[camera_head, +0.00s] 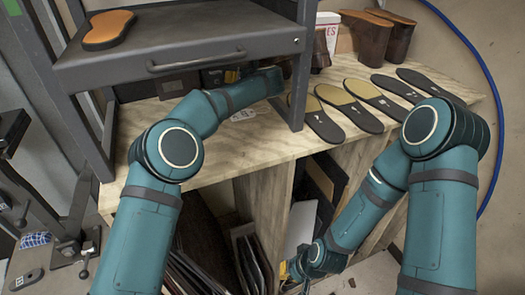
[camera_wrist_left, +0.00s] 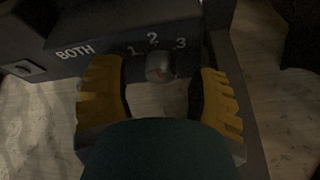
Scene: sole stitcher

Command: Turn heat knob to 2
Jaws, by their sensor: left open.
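The heat knob (camera_wrist_left: 160,67) is a small grey round knob on a dark panel (camera_wrist_left: 100,42) marked 1, 2, 3, in the left wrist view. My left gripper (camera_wrist_left: 163,74) is open, with one yellow finger on each side of the knob and visible gaps between. In the head view my left arm reaches under the dark shelf, and the knob is hidden there. My right gripper (camera_head: 293,268) is low by the workbench front, too small and partly hidden to judge its fingers.
The dark metal shelf (camera_head: 190,42) with an orange sole (camera_head: 108,29) on top stands over my left forearm. Several shoe soles (camera_head: 345,105) lie on the wooden bench (camera_head: 250,145) to the right. A switch (camera_wrist_left: 22,68) beside "BOTH" sits left of the knob.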

